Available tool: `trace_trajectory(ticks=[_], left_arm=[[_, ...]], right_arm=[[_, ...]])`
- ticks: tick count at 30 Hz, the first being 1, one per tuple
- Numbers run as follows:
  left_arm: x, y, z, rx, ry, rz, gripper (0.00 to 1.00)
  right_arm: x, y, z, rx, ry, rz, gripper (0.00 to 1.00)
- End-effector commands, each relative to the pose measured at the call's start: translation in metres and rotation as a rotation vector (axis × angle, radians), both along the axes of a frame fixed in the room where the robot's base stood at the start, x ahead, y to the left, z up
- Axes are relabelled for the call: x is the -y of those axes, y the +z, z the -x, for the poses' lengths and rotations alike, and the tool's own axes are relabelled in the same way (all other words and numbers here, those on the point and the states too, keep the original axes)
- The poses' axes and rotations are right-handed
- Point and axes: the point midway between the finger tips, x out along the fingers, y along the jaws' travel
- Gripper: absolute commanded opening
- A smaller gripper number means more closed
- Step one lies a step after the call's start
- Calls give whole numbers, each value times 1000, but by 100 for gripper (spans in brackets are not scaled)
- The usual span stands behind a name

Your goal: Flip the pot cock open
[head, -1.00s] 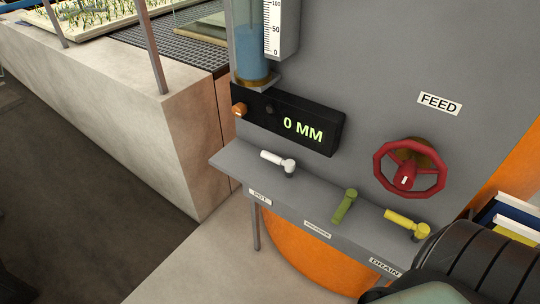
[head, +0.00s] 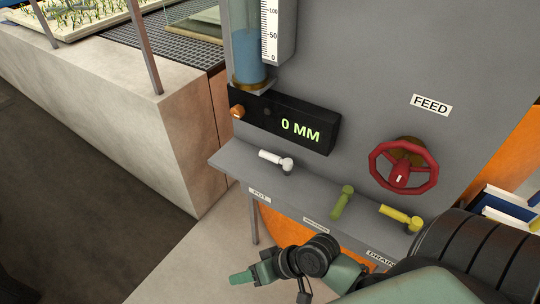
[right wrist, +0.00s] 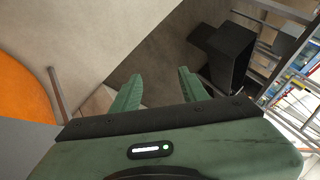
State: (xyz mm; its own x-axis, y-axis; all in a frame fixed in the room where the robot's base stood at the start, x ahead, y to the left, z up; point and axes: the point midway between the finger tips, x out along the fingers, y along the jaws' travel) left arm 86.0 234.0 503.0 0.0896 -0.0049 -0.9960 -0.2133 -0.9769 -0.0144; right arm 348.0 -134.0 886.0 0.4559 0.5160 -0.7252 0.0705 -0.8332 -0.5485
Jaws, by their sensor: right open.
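The pot cock (head: 276,160) is a white lever at the left end of the grey shelf (head: 232,163), above a label reading POT (head: 259,195). Its handle points left from a round pivot, roughly along the shelf. My right gripper (head: 242,277) is low in the head view, in front of and below the shelf, well apart from the cock. In the right wrist view its two green fingers (right wrist: 160,77) are spread with nothing between them. The cock does not show in the right wrist view. My left gripper is not in view.
A green lever (head: 342,202) and a yellow lever (head: 401,217) stand further right on the shelf. A red feed wheel (head: 403,166) is on the grey panel above them. A black display (head: 286,120) reading 0 MM sits above the pot cock. Left of the shelf is a concrete wall (head: 110,120).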

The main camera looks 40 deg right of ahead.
Motion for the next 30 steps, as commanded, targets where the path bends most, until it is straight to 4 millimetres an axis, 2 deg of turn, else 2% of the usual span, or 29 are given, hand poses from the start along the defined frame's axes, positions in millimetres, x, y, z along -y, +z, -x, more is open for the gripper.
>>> trace_trajectory(ticks=[5,8,11,15,18,21,24,30], left_arm=[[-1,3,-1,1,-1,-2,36],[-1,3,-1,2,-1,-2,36],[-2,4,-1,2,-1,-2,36],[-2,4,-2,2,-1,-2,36],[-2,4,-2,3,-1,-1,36],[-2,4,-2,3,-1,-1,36],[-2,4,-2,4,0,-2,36],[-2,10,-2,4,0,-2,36]], right_arm=[[2,44,-40,18,-172,-346,44],[28,67,-75,9,-353,-581,44],[78,83,-114,-7,-587,-807,44],[164,88,-155,-20,-918,-1054,44],[212,85,-170,-22,-1094,-1165,44],[241,82,-175,-22,-1200,-1227,44],[253,80,-179,-22,-1245,-1255,44],[251,77,-204,-21,-1248,-1261,44]])
